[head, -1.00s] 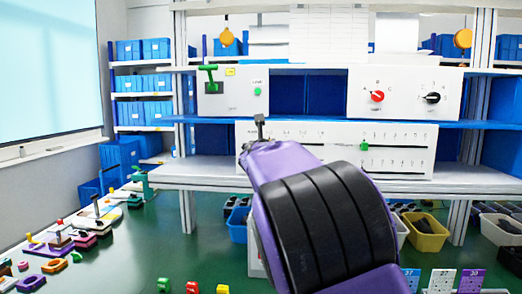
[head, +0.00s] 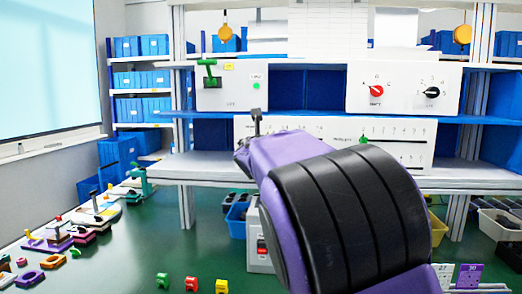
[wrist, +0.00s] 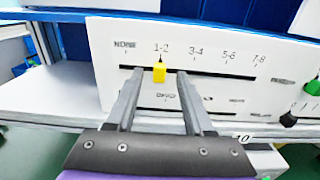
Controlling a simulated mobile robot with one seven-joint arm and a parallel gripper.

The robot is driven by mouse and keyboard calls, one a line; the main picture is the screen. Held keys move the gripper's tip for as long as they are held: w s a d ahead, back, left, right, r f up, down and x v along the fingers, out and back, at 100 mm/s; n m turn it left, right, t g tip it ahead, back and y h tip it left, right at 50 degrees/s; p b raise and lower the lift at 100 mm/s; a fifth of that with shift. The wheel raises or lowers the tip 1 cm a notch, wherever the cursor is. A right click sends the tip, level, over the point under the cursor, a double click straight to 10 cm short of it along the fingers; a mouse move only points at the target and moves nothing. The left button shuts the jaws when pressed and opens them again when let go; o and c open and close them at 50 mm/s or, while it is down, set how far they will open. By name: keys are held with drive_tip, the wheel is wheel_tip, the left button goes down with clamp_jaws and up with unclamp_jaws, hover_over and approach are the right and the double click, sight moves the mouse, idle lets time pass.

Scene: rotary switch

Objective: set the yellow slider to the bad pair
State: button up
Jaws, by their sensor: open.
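The yellow slider (wrist: 159,72) sits in the upper slot of a white panel (wrist: 105,52). Its small pointer is at the "1-2" mark, between "NONE" and "3-4"; "5-6" and "7-8" are further right. My gripper (wrist: 161,76) is open, with one finger on each side of the slider and gaps beside it. I cannot tell how deep the fingertips reach. A lower slot with its own labels is partly hidden by my fingers. In the head view my gripper (head: 256,117) is at the panel's left part, and my arm hides the slider and much of the panel (head: 425,155).
Above are a red knob (head: 376,90), a black knob (head: 432,92) and a green lever (head: 209,72). A blue shelf (head: 330,119) runs above the panel, and a white ledge (wrist: 60,98) lies below.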

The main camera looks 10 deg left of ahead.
drive_tip(key=s, duration=1.5)
drive_tip(key=shift+w+f, duration=0.1)
